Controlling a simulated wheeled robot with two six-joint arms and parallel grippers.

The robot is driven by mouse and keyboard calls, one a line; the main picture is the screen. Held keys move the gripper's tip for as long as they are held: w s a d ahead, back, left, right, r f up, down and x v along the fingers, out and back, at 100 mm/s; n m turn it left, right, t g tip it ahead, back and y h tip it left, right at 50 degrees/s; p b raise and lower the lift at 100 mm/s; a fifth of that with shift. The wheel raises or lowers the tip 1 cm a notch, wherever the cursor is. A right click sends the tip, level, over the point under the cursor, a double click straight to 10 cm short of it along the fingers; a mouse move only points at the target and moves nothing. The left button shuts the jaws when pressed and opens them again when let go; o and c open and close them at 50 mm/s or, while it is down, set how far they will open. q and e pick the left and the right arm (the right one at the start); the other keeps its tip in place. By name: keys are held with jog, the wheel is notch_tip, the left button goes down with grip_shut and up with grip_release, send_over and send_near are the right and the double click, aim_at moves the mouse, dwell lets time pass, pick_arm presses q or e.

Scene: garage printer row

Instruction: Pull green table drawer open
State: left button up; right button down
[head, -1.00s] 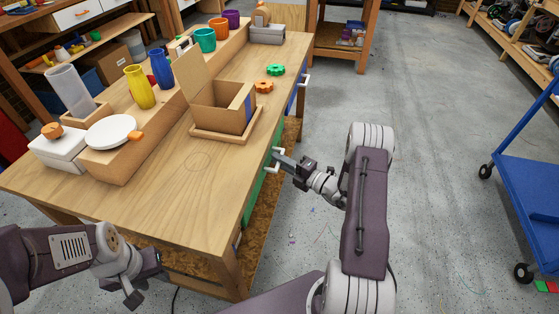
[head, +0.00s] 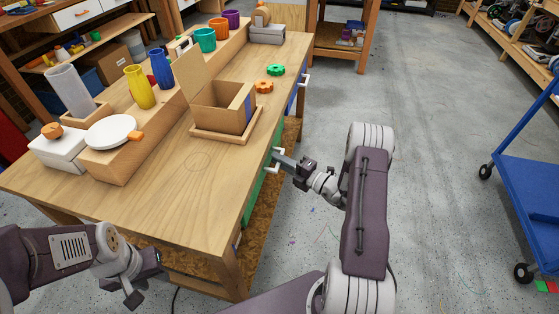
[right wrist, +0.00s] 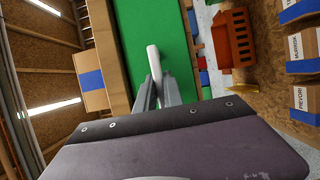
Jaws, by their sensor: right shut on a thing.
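The green drawer (head: 254,202) is set in the side of the wooden table (head: 150,189), and its front looks flush with the table side in the head view. The green front (right wrist: 152,40) also fills the middle of the right wrist view, with its white handle (right wrist: 154,62) upright there. My right gripper (head: 279,158) is at the drawer's handle; in the right wrist view its fingers (right wrist: 156,84) are closed around the handle. My left gripper (head: 145,278) is low by the table's near edge, clear of the drawer; its fingers are too unclear to read.
An open cardboard box (head: 222,107) stands on a tray above the drawer. Orange (head: 264,87) and green (head: 276,70) gears lie beyond it. A blue drawer (head: 294,98) is farther along the side. The floor (head: 420,130) to the right is clear up to a blue cart (head: 530,175).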

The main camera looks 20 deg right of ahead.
jog(key=s+d+p, duration=0.2)
jog(key=s+d, duration=1.1)
jog(key=d, duration=0.4)
jog(key=shift+f, duration=0.1)
jog(key=c, duration=1.5)
grip_release()
jog(key=shift+o, duration=0.2)
jog(key=p+v, duration=0.1)
jog(key=v, duration=0.8)
